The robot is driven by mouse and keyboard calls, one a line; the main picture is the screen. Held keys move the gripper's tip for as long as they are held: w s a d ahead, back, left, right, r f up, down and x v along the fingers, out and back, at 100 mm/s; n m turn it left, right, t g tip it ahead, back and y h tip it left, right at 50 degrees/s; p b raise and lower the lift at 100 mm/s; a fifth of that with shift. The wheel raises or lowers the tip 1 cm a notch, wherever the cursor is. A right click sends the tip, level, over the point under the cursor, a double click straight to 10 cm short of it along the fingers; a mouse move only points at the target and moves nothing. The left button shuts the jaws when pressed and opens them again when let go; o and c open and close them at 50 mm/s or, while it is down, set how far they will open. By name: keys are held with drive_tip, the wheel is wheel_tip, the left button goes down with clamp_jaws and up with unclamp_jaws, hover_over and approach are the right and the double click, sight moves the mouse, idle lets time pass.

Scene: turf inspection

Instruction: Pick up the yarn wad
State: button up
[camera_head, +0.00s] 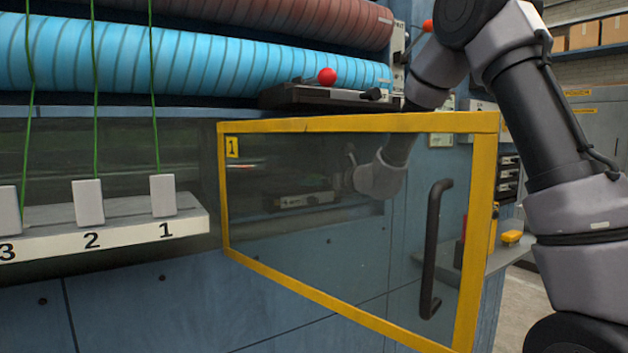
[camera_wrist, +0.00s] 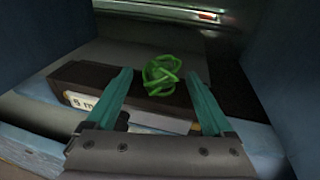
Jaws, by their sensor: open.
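The yarn wad (camera_wrist: 162,75) is a loose green tangle in the wrist view. It lies on or just above a dark block with a pale label, beyond my fingertips. My gripper (camera_wrist: 160,88) has two teal fingers spread apart, with the wad between and slightly past their tips. The fingers do not visibly touch it. In the head view my arm reaches behind the yellow-framed transparent door (camera_head: 360,122), and the gripper and wad cannot be made out clearly there.
The open door has a dark handle (camera_head: 435,250). Blue walls stand close on both sides in the wrist view. White blocks numbered 1 to 3 (camera_head: 163,196) hang on green yarns at left. A red ball knob (camera_head: 327,76) sits above the door.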

drive_tip(key=shift+x, duration=0.9)
clamp_jaws()
drive_tip(key=shift+r, duration=0.1)
